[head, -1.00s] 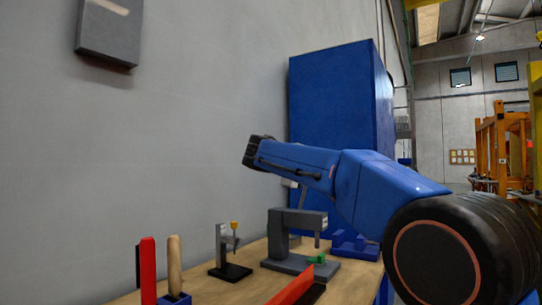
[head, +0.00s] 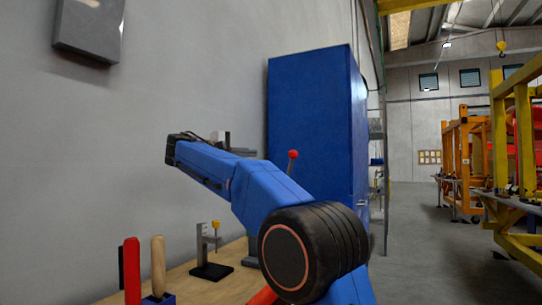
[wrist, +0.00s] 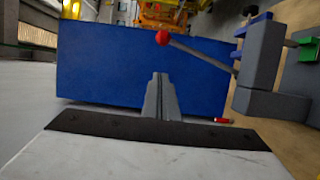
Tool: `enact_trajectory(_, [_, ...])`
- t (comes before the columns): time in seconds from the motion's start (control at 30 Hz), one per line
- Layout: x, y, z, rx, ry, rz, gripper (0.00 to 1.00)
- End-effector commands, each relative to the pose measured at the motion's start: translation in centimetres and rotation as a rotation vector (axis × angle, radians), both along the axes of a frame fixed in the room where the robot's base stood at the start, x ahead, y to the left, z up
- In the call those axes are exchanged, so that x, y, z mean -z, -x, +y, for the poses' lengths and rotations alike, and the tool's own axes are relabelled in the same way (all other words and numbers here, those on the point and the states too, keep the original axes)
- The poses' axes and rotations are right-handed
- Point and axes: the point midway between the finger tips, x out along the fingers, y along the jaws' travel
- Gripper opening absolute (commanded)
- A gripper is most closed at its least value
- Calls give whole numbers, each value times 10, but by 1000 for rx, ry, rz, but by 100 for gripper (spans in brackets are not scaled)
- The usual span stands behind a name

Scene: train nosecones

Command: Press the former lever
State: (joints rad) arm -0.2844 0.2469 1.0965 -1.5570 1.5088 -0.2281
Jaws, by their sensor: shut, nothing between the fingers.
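The former lever is a thin rod with a red ball knob (head: 293,154); in the head view it stands up behind my arm. In the wrist view the red knob (wrist: 162,38) is just beyond my fingertips, and the rod slants down right to the grey former (wrist: 262,55). My gripper (wrist: 160,76) is shut and empty, pointing toward the knob with a visible gap in the picture; I cannot tell the depth. In the head view my gripper (head: 246,153) is left of the knob. My arm hides most of the former there.
A tall blue cabinet (head: 312,110) stands behind the bench (head: 215,285). A small grey stand with a yellow top (head: 210,252) and a holder with red and wooden handles (head: 158,299) are at the left. A green piece (wrist: 308,50) lies by the former. Open floor is right.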

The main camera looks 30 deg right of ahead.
Motion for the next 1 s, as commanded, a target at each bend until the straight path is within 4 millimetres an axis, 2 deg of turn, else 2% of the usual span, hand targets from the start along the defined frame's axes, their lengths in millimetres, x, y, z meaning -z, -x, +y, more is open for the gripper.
enact_trajectory(0.17, [0,-6,-17,3,0,0,0])
enact_trajectory(0.63, [1,-33,-94,3,-1,0,0])
enact_trajectory(0.8, [0,-23,-114,2,0,0,0])
enact_trajectory(1.0, [0,-17,-127,0,0,0,0])
